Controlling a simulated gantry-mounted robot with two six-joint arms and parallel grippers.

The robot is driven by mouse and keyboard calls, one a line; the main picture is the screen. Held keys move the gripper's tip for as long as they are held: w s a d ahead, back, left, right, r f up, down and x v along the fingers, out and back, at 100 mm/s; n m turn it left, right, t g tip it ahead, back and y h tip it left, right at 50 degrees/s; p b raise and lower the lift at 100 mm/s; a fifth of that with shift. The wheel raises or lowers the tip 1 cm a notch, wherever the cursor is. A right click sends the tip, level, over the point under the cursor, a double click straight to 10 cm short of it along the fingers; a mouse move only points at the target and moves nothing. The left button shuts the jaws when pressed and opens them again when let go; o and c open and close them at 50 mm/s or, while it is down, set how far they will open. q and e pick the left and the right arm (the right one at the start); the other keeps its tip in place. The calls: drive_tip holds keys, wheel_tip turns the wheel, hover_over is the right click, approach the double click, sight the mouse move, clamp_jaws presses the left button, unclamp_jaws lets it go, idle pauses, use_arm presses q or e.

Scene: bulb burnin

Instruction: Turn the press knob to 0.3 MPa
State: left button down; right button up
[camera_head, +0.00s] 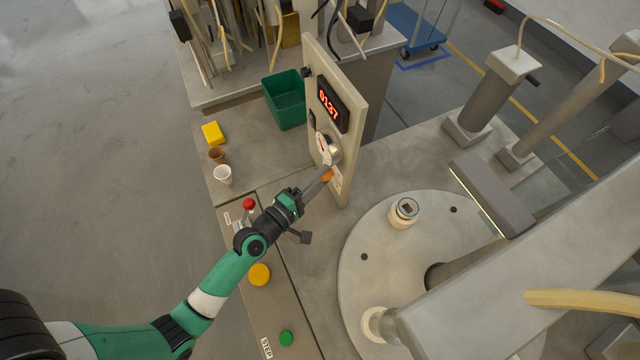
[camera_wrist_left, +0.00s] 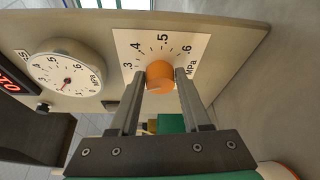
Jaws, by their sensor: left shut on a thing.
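The orange press knob (camera_wrist_left: 159,75) sits on a white scale plate (camera_wrist_left: 125,42) marked .3, .4, .5 and .6 MPa in the left wrist view. My left gripper (camera_wrist_left: 160,82) is shut on the knob, one finger on each side. I cannot make out where the knob's mark points. A round pressure gauge (camera_wrist_left: 65,75) with a red needle is beside it on the same panel; its exact reading is too small to tell. In the head view my left gripper (camera_head: 323,174) reaches the upright panel (camera_head: 350,120), partly covering the knob (camera_head: 327,175). My right gripper is not in view.
A red digital display (camera_head: 331,104) is above the gauge. A red button (camera_head: 249,204), yellow button (camera_head: 259,274) and green button (camera_head: 286,338) line the bench. A green bin (camera_head: 285,100), two cups and a yellow block (camera_head: 212,133) stand behind. A round turntable (camera_head: 365,225) is at right.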

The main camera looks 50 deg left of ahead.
use_arm(q)
drive_tip(key=shift+f+m+t+b, duration=0.2)
drive_tip(key=shift+m+t+b, duration=0.6)
drive_tip(key=shift+m+b, duration=1.65)
drive_tip(key=shift+n+b, duration=0.55)
drive_tip(key=shift+c, duration=1.9)
unclamp_jaws()
drive_tip(key=shift+s, duration=0.1)
